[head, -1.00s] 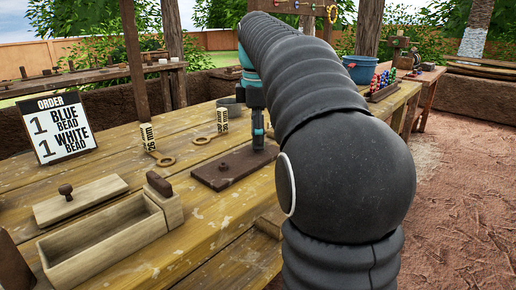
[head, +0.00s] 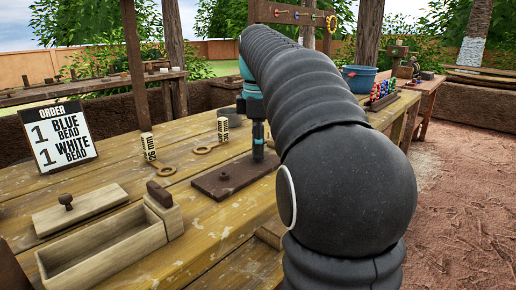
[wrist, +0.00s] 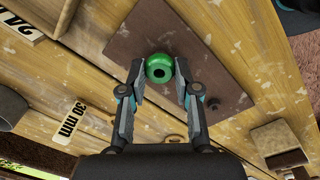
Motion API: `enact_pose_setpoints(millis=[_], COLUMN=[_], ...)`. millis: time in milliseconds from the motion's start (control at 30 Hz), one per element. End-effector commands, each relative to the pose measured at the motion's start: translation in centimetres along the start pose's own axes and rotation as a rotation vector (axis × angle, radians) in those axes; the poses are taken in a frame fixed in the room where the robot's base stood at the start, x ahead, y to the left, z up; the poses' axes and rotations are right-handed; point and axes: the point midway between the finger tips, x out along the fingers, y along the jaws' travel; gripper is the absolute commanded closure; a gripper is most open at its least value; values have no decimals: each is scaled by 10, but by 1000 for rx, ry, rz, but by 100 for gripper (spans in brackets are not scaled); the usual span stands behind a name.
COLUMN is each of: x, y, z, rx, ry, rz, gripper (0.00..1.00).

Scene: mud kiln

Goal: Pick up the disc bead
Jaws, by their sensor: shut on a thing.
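The green bead (wrist: 160,68) is round, with a dark hole facing the wrist camera. It sits between the fingertips of my gripper (wrist: 160,74), which is shut on it. Behind it in the wrist view is the dark brown board (wrist: 205,78), which has a small peg (wrist: 243,101). In the head view my gripper (head: 258,150) points down over the far right part of the board (head: 215,187). The bead cannot be made out there. Whether it touches the board I cannot tell.
An order sign (head: 58,135) stands at the left, reading one blue bead and one white bead. An open wooden box (head: 105,250) and its lid (head: 80,208) lie in front. A blue bucket (head: 362,78) stands farther right.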

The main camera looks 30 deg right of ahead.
Motion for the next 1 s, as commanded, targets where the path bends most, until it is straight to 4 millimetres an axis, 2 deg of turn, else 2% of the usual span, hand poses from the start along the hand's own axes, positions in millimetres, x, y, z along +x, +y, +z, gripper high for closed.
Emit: enact_pose_setpoints(millis=[167,267,500,700,1000], x=[-20,-41,-72,-94,-108], y=[2,3,-15,-26,-34], z=[0,0,53,86,108], rx=[0,0,7,5,1], ry=[0,0,0,0,0], rz=[2,3,3,3,1], gripper=[89,89,89,89,89])
